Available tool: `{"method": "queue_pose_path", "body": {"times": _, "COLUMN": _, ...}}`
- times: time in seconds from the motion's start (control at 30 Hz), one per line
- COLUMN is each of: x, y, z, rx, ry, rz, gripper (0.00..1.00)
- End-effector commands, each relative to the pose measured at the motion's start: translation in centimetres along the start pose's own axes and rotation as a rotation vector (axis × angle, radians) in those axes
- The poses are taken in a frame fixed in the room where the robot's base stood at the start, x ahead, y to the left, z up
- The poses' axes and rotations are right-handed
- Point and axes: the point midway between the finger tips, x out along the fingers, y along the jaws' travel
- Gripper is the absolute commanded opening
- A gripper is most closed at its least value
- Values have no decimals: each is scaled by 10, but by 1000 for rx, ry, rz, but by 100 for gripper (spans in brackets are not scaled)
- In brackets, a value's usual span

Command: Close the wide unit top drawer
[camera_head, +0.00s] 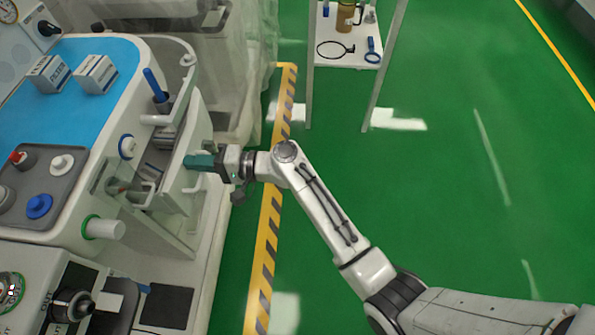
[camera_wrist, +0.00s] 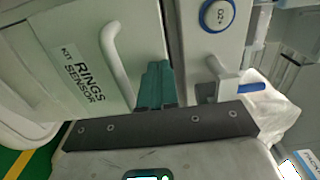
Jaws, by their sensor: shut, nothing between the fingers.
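The wide unit's top drawer (camera_head: 181,178) is pulled out from the white cart in the head view, with its inside showing and several items in it. In the wrist view, the pale front panel (camera_wrist: 75,70) reads "RINGS SENSOR KIT" and carries a curved white handle (camera_wrist: 114,58). My gripper (camera_head: 190,161) has teal fingers, shut and empty, at the drawer's front panel. In the wrist view the fingers (camera_wrist: 156,84) are just right of the handle, close to the panel. I cannot tell whether they touch it.
The cart's blue top (camera_head: 70,80) holds two small boxes. A blue-and-white knob (camera_head: 127,146) and a green-ringed white cylinder (camera_head: 104,228) are on its side. A sheeted unit (camera_head: 240,60) stands behind. A small table (camera_head: 345,60) is at the back. Green floor to the right is free.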

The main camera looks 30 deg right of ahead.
Motion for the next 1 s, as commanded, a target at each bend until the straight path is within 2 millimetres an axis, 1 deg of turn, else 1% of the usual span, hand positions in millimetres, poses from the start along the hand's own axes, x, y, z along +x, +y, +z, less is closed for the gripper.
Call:
{"method": "queue_pose_path", "body": {"times": 0.03, "x": 16, "y": 4, "z": 1, "rx": -3, "ry": -4, "rz": -2, "gripper": 0}}
{"method": "queue_pose_path", "body": {"times": 0.1, "x": 34, "y": 4, "z": 1, "rx": -3, "ry": -5, "rz": -2, "gripper": 0}}
{"method": "queue_pose_path", "body": {"times": 0.2, "x": 56, "y": 4, "z": 1, "rx": -3, "ry": -4, "rz": -1, "gripper": 0}}
{"method": "queue_pose_path", "body": {"times": 0.4, "x": 91, "y": 3, "z": 1, "rx": -2, "ry": -3, "rz": -1, "gripper": 0}}
{"method": "queue_pose_path", "body": {"times": 0.5, "x": 102, "y": 2, "z": 0, "rx": 0, "ry": -2, "rz": 0, "gripper": 0}}
{"method": "queue_pose_path", "body": {"times": 0.63, "x": 111, "y": 1, "z": 0, "rx": 0, "ry": -1, "rz": 0, "gripper": 0}}
{"method": "queue_pose_path", "body": {"times": 0.8, "x": 116, "y": 0, "z": 0, "rx": 0, "ry": 1, "rz": 0, "gripper": 0}}
{"method": "queue_pose_path", "body": {"times": 1.0, "x": 118, "y": -1, "z": -1, "rx": -1, "ry": 2, "rz": -1, "gripper": 0}}
